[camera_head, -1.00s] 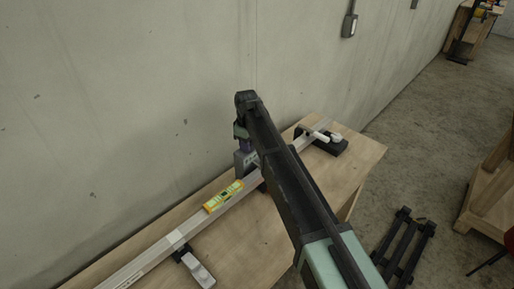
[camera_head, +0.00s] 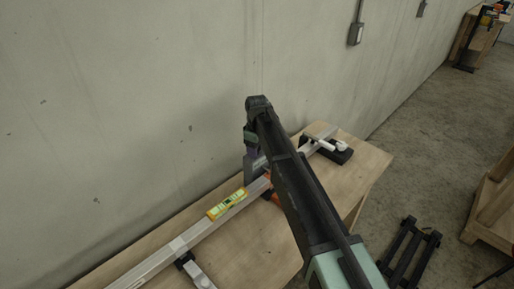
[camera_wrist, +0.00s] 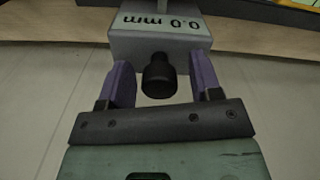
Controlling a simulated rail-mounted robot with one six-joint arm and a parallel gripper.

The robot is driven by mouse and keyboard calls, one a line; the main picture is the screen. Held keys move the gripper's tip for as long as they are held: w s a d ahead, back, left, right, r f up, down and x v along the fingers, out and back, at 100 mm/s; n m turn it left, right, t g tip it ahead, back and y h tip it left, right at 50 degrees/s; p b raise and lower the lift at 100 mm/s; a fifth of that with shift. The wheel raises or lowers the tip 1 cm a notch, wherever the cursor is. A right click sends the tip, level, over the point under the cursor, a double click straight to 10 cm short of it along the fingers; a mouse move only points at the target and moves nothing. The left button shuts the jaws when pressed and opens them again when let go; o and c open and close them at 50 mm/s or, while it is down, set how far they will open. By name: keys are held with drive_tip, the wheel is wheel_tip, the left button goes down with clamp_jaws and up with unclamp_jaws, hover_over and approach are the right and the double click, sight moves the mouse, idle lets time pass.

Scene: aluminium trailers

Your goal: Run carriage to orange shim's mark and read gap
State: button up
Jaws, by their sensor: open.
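In the wrist view my gripper (camera_wrist: 161,68) is open, with one purple finger on each side of a black round knob (camera_wrist: 159,78). Gaps show between knob and fingers. The knob sticks out of a grey carriage housing (camera_wrist: 160,42), whose display reads 0.0 mm, upside down in this view. In the head view my arm hides most of the carriage and the gripper. An orange piece (camera_head: 272,197), seemingly the orange shim, shows partly beside my arm at the rail (camera_head: 208,228). Its mark cannot be made out.
A yellow spirit level (camera_head: 228,204) lies along the rail, left of my arm. A pale clamp on a black block (camera_head: 335,150) stands at the rail's far end, another clamp (camera_head: 196,272) nearer. The wooden bench (camera_head: 362,168) stands against a concrete wall (camera_head: 120,110).

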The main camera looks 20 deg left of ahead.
drive_tip(key=shift+r, duration=0.1)
wheel_tip(320, 180, up, 11)
drive_tip(key=p, duration=1.1)
drive_tip(key=shift+f, duration=0.2)
